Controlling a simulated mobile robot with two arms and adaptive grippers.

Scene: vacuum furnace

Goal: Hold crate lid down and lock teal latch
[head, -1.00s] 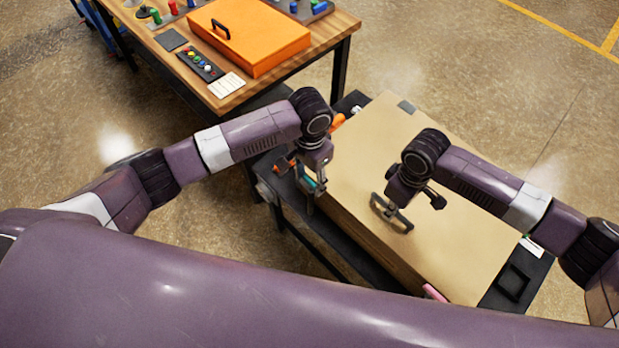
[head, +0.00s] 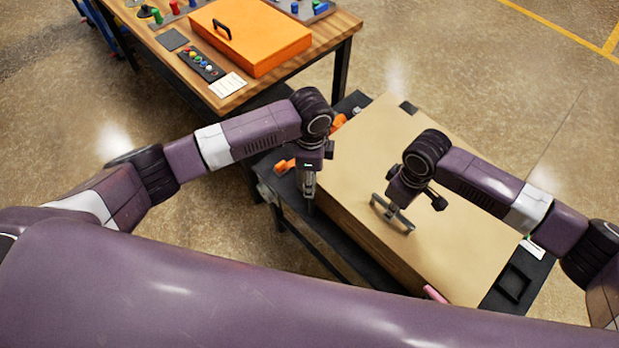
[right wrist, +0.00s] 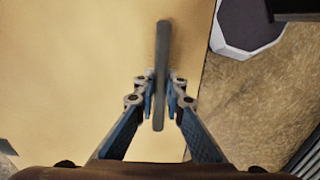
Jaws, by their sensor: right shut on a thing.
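The crate lid (head: 455,235) is a flat tan panel lying on the crate. Its dark handle (head: 404,222) stands up from it. My right gripper (head: 393,207) is shut on the handle. In the right wrist view my right gripper (right wrist: 161,105) has its two fingers on either side of the handle (right wrist: 162,45), above the lid (right wrist: 80,70). My left gripper (head: 309,195) points down beside the crate's left edge. Its fingers are seen edge-on, so I cannot tell whether they are open. The teal latch does not show now; the left gripper covers its place.
The crate stands on a dark bench (head: 525,270). A pink part (head: 434,293) is at the crate's near edge. Orange parts (head: 284,166) lie near my left gripper. A wooden table (head: 345,22) with an orange case (head: 255,38) stands behind.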

